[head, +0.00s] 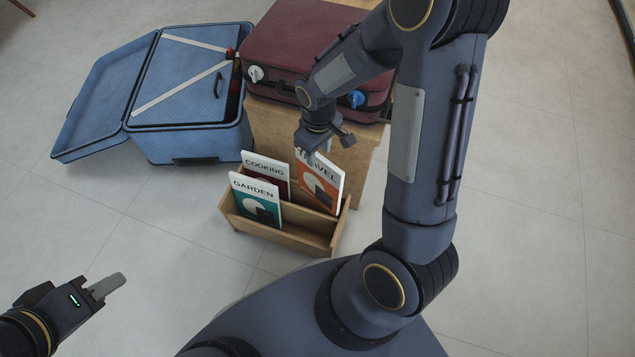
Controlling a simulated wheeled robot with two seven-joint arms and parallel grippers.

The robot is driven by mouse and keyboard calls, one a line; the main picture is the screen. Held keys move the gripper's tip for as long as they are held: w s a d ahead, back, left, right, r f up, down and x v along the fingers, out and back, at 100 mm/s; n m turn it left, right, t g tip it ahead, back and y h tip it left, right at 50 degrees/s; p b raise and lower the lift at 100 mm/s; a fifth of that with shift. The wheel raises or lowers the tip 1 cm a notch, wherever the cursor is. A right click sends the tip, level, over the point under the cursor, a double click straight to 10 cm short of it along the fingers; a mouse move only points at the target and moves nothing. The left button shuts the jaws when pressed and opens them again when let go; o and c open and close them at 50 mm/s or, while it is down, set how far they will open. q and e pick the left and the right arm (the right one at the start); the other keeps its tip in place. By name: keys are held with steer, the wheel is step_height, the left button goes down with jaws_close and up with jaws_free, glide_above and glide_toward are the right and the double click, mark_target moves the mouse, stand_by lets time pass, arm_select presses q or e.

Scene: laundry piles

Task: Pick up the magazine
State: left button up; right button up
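Three magazines stand in a wooden rack on the floor. The orange and white travel magazine (322,184) is at the right, tilted. The cooking magazine (266,171) is at the back left, and the teal garden magazine (256,203) is in front of it. My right gripper (313,157) points down at the top edge of the travel magazine and covers part of its title. Whether its fingers are closed on the magazine is not clear. My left gripper (108,286) is low at the left, away from the rack, with its fingers seen edge-on and nothing visible in them.
The wooden rack (284,238) has an empty front right section. Behind it a wooden box (273,126) carries a closed dark red suitcase (290,42). An open blue suitcase (184,90) lies at the back left. The tiled floor at left and right is clear.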

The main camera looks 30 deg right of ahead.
step_height(320, 180, down, 3)
steer(key=shift+r+b, duration=0.1)
steer(key=shift+b, duration=0.3)
steer(key=shift+c, duration=0.5)
steer(key=shift+r, duration=0.1)
jaws_close()
stand_by(0.4)
